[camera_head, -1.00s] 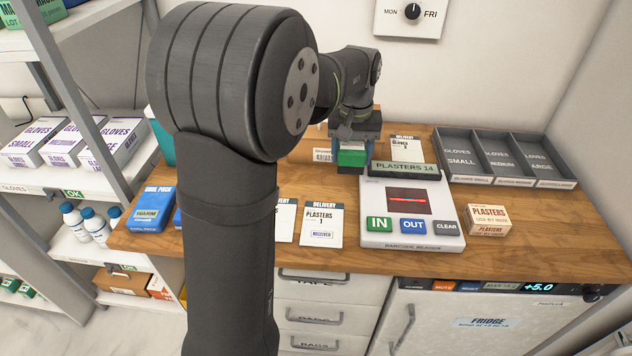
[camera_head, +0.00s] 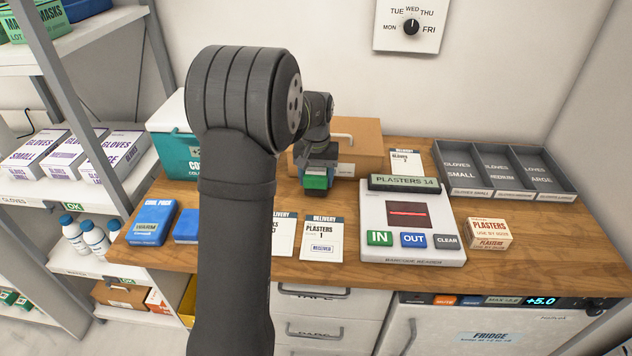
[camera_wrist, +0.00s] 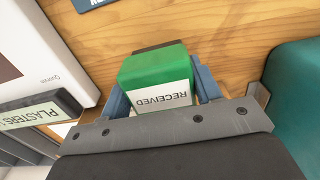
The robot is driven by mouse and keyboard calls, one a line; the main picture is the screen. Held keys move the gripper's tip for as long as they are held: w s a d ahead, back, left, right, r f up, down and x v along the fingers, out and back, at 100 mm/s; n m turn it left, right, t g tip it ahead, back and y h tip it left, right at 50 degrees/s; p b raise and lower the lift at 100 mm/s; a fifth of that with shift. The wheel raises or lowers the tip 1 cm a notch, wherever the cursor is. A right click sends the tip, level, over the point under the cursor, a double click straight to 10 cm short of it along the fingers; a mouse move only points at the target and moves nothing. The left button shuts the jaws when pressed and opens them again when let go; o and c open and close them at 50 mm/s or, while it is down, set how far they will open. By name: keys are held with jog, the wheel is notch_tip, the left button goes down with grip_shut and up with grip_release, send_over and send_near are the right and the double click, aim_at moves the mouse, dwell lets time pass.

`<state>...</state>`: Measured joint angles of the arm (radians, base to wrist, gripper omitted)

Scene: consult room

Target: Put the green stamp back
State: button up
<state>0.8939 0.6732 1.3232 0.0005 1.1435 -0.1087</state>
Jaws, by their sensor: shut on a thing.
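The green stamp (camera_wrist: 155,72) is between my gripper's blue fingers in the wrist view, with a white RECEIVED label facing the camera. My gripper (camera_head: 316,184) is shut on it above the back of the counter, left of the barcode reader. The stamp also shows as a small green block (camera_head: 315,183) in the head view. A blue pad (camera_head: 187,226) lies on the counter left of my arm, partly hidden by it. A delivery slip for plasters (camera_head: 322,238) lies in front of the gripper and bears a RECEIVED mark.
The barcode reader (camera_head: 412,249) stands right of the gripper, its display reading PLASTERS 14. A brown box (camera_head: 352,137) stands behind the gripper and a teal box (camera_head: 172,140) to the left. A plasters box (camera_head: 489,233) and grey glove trays (camera_head: 448,152) are at the right.

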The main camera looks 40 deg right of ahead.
aim_at(316, 171)
jog(key=shift+f, duration=0.85)
jog(key=o, duration=0.8)
jog(key=shift+f, duration=0.15)
notch_tip(316, 171, up, 12)
jog(key=shift+r, duration=0.2)
jog(key=shift+f, duration=0.1)
